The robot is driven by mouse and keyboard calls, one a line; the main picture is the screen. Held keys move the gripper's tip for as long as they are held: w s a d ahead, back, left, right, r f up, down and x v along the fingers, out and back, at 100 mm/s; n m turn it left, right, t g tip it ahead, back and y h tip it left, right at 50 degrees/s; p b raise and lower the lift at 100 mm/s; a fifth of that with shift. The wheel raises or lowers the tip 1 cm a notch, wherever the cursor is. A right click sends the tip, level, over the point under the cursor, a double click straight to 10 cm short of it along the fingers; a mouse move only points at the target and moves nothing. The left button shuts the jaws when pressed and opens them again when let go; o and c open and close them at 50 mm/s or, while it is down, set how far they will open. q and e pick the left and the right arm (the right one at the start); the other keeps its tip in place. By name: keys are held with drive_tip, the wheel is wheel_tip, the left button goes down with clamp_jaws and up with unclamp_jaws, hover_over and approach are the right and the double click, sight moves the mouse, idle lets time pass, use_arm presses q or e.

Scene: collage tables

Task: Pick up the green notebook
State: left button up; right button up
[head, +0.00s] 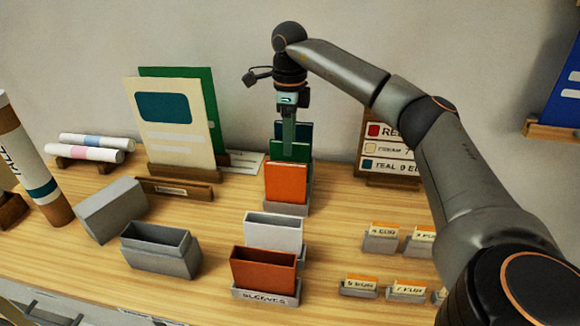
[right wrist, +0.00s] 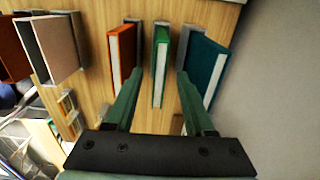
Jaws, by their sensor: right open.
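The green notebook (right wrist: 160,72) stands upright in a holder, between an orange notebook (right wrist: 122,50) and a teal notebook (right wrist: 205,65). In the head view the green notebook (head: 303,152) is partly hidden by my gripper and the orange notebook (head: 286,183). My right gripper (head: 289,148) points down over the row from above. Its fingers are open in the right wrist view (right wrist: 160,80), one on each side of the green notebook, with gaps visible. The teal notebook (head: 307,131) stands behind. My left gripper is not in view.
A grey sleeve (head: 274,235) and a rust sleeve (head: 263,270) stand in front of the row. A cream board (head: 172,120) is to the left. A colour sign (head: 385,180) and small labelled card holders (head: 381,240) are to the right.

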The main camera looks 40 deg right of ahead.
wheel_tip(320, 180, down, 5)
drive_tip(key=shift+s+f, duration=0.1)
drive_tip(key=shift+c, duration=0.3)
clamp_jaws()
idle(0.5)
